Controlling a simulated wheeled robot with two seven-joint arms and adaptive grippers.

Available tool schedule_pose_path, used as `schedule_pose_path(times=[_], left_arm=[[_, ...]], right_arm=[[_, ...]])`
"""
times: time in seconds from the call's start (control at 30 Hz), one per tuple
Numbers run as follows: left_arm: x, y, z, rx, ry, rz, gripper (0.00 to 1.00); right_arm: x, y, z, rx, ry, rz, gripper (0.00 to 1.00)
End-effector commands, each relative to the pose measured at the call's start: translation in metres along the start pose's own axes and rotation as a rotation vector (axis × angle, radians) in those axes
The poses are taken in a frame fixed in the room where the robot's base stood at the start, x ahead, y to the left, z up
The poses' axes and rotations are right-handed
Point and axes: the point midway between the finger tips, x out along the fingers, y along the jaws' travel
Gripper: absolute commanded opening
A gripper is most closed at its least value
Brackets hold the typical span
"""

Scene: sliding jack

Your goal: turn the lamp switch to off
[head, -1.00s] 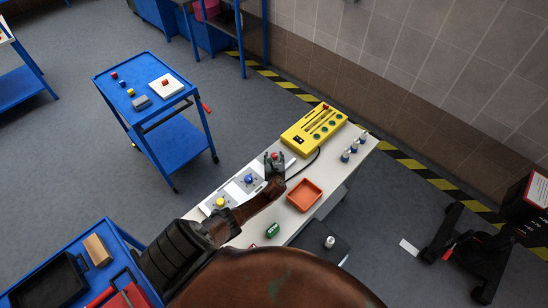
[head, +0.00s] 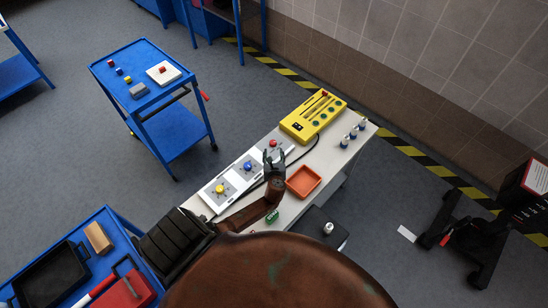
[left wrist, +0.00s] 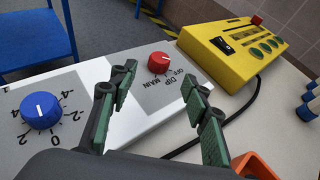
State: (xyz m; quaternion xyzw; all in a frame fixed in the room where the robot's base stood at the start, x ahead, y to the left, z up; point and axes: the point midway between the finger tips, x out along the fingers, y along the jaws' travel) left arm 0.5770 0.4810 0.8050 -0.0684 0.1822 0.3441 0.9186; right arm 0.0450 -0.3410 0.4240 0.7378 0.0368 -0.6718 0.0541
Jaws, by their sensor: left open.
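A white panel (head: 237,178) on the bench carries a red knob (head: 273,143), a blue knob (head: 248,167) and a yellow knob (head: 220,189). In the left wrist view the red knob (left wrist: 159,62) has the words OFF, DIP and MAIN beside it; I cannot tell which one it points at. My right gripper is out of view.
A yellow control box (head: 313,117) with a red lever and green buttons stands beyond the panel, its black cable on the bench. An orange tray (head: 303,181), a green object (head: 272,216) and several blue-capped bottles (head: 353,132) are to the right.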

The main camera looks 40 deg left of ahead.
Motion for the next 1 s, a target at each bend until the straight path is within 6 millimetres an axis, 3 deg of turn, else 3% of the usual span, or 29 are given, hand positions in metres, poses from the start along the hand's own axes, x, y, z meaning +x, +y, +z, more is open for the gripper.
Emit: schedule_pose_path(times=[0.1, 0.3, 1.0], left_arm=[[-0.017, 0.0, -0.001, -0.001, 0.0, -0.001, 0.44], [-0.028, 0.0, 0.0, 0.001, 0.0, -0.001, 0.44], [-0.029, 0.001, 0.0, 0.0, -0.001, 0.001, 0.44]], right_arm=[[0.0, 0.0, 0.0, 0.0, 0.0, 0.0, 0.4], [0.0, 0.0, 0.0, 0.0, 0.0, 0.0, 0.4], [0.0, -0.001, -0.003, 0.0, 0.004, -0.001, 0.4]])
